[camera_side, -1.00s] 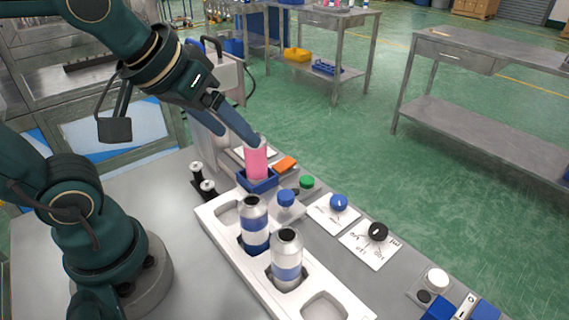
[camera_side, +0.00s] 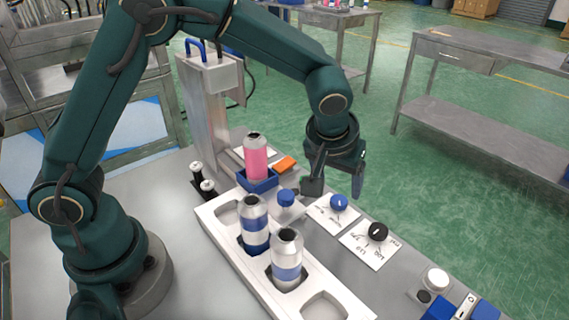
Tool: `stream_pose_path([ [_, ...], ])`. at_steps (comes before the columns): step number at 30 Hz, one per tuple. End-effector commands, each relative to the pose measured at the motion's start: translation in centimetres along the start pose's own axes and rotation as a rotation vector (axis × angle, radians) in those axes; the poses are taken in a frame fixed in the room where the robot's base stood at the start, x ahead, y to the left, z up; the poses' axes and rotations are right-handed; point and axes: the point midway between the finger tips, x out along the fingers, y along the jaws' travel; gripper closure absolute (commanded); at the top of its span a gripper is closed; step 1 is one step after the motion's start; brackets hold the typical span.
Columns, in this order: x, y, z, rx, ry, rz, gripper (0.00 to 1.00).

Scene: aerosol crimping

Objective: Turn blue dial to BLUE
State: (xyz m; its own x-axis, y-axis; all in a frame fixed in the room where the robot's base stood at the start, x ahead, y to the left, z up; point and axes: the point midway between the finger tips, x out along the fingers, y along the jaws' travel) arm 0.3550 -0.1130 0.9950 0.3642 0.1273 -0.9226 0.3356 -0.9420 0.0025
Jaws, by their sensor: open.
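The blue dial (camera_side: 339,202) sits on a white marked plate (camera_side: 322,213) on the bench, right of the middle of the view. The plate's lettering is too small to read. My gripper (camera_side: 335,188) points down at the far side of this plate. Its two fingers are apart, with nothing seen between them. The fingertips appear close to the blue dial, but I cannot tell how far above or behind it they are.
A black dial (camera_side: 377,231) on its own plate stands to the right. A blue knob (camera_side: 286,197) is to the left. Two silver-blue cans stand in a white tray (camera_side: 230,250). A pink can (camera_side: 255,160) stands in a blue holder, beside an orange block (camera_side: 285,163).

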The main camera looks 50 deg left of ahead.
Motion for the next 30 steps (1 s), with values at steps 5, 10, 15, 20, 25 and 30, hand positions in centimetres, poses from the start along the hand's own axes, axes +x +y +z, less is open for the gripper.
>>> stream_pose_path([
  [5, 1.9, 0.1, 0.3, 0.007, -0.007, -0.004, 0.29],
  [10, 3.9, 0.1, 0.2, 0.005, -0.005, -0.002, 0.29],
  [15, 4.9, 0.1, 0.2, 0.006, -0.004, 0.000, 0.29],
  [20, 5.0, 0.1, 0.2, 0.006, -0.003, 0.000, 0.29],
  [25, 5.0, 0.1, 0.2, 0.006, -0.003, 0.000, 0.55],
  [30, 5.0, 0.1, 0.2, 0.006, -0.003, 0.000, 1.00],
])
